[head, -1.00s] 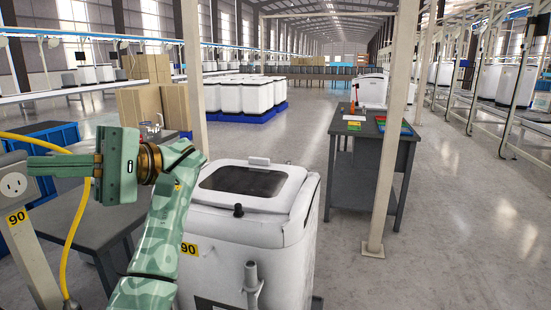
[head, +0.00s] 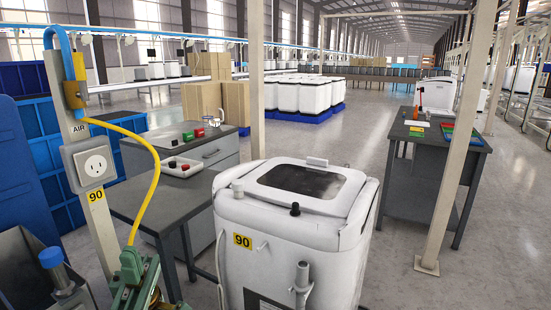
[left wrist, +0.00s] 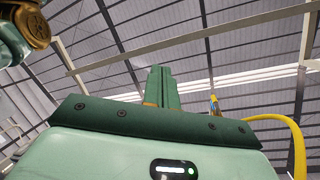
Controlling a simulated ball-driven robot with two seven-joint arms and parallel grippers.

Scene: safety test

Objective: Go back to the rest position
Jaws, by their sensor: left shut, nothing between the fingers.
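My left gripper (head: 131,262) shows low at the left of the head view, in front of the grey table's left end. It is green, points up and is shut and empty. Its closed fingers also show in the left wrist view (left wrist: 162,88), pointing toward the ceiling. Most of my left arm is below the picture edge. My right gripper is in neither view.
A white washer-like unit (head: 265,215) stands just right of centre. A post with a socket (head: 95,165) and yellow hose (head: 150,185) is close to my left gripper. A grey table (head: 150,205) and a right workbench (head: 420,160) flank the unit. Open floor lies beyond.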

